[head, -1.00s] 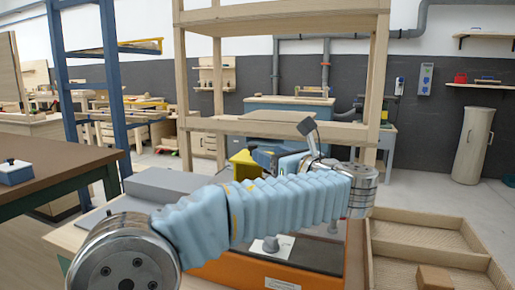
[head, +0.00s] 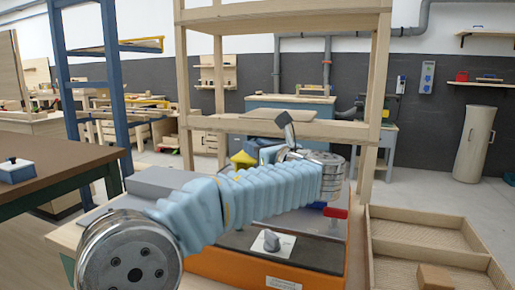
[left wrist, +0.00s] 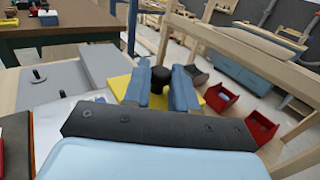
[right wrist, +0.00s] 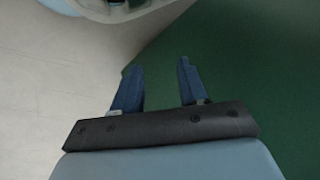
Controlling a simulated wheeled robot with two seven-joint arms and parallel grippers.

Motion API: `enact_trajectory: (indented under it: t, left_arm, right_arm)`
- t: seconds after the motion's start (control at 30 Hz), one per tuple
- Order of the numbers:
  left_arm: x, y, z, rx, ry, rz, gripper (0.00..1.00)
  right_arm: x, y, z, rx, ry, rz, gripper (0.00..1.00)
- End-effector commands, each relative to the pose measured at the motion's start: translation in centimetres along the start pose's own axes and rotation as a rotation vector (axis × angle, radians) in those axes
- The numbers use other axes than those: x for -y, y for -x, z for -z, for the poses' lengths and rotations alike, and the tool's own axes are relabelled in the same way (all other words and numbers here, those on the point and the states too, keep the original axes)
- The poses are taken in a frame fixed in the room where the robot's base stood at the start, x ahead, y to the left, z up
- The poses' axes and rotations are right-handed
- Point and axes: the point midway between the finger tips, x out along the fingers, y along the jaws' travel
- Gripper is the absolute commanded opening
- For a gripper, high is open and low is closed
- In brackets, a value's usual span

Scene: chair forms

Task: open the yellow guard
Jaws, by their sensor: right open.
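The yellow guard (head: 243,158) shows in the head view as a small patch behind my left arm, which hides most of it. In the left wrist view the yellow guard (left wrist: 121,87) lies beneath the fingers, with a black knob (left wrist: 159,76) above it. My left gripper (left wrist: 165,74) has its fingers on both sides of the knob and looks closed on it. The orange machine base (head: 222,268) with a grey dial (head: 271,241) is below my left arm. My right gripper (right wrist: 156,80) is open and empty, away from the guard.
A wooden divided tray (head: 412,228) with a brown block stands at the right. A wooden shelf frame (head: 376,110) rises behind the machine. Red bins (left wrist: 221,99) show in the left wrist view. A green surface (right wrist: 250,75) lies below my right gripper.

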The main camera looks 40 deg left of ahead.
Motion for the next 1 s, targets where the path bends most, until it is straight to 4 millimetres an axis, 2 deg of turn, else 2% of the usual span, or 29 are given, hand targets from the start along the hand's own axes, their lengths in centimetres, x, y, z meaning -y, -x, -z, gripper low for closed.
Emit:
enact_trajectory:
  t: [0.07,0.33,0.63,0.93,0.97,1.0]
  left_arm:
    - [0.0,0.0,0.0,-0.001,0.000,-0.001,0.00]
    - [-0.1,-0.1,0.0,-0.001,0.000,-0.002,0.00]
    - [-2.6,-3.6,-0.1,-0.001,0.000,-0.003,0.00]
    - [-2.8,-3.9,0.0,-0.001,-0.001,0.000,0.00]
    - [-2.8,-3.9,0.0,-0.001,-0.001,0.000,0.31]
    - [-2.8,-3.9,0.0,-0.001,-0.001,0.000,0.37]
  right_arm:
    - [0.0,0.0,0.0,0.000,0.000,0.000,0.43]
    - [0.0,0.0,0.0,0.000,0.000,0.000,0.43]
    - [0.3,0.6,0.0,0.001,0.001,0.001,0.43]
    - [0.2,0.6,0.0,0.001,0.001,0.001,0.43]
    - [0.2,0.6,0.0,0.001,0.001,0.001,0.43]
    - [0.2,0.6,0.0,0.001,0.001,0.001,0.43]
